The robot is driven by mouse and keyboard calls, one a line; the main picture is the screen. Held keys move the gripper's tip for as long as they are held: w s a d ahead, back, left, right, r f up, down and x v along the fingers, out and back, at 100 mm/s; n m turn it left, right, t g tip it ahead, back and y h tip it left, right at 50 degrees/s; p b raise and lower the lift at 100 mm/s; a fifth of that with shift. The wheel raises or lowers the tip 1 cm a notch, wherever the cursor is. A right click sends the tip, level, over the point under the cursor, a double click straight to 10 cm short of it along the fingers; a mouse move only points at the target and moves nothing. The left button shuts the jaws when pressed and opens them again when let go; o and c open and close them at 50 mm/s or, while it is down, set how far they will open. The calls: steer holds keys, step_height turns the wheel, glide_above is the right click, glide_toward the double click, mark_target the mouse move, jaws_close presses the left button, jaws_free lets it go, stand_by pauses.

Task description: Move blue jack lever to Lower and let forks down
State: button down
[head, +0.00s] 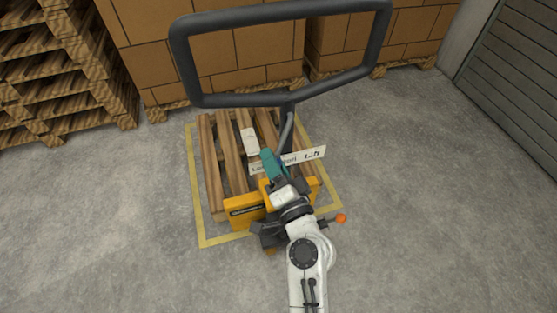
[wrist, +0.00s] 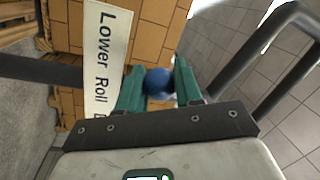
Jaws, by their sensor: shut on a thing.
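The blue lever's round knob (wrist: 158,84) sits between the two teal fingers of my gripper (wrist: 160,72) in the wrist view. My gripper (head: 271,162) is shut on it. The white label (wrist: 104,60) beside it reads "Lower Roll", with the rest cut off. In the head view the same label (head: 314,153) ends in "Lift", and my gripper covers its middle. The exact lever setting is unclear. The jack's yellow body (head: 240,208) stands at the near end of a wooden pallet (head: 208,150). The forks are hidden under the pallet.
The jack's dark handle loop (head: 187,62) rises above the pallet, beyond my gripper. Boxes (head: 225,50) stand behind, and stacked pallets (head: 60,100) stand at left. An orange ball (head: 341,218) is right of my arm. The floor at right is clear.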

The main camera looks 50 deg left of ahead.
steer(key=shift+s, duration=0.1)
stand_by(0.4)
steer(key=c, duration=0.8)
jaws_free()
steer(key=shift+b+v, duration=1)
steer(key=shift+v, duration=4.4)
steer(key=shift+r, duration=0.1)
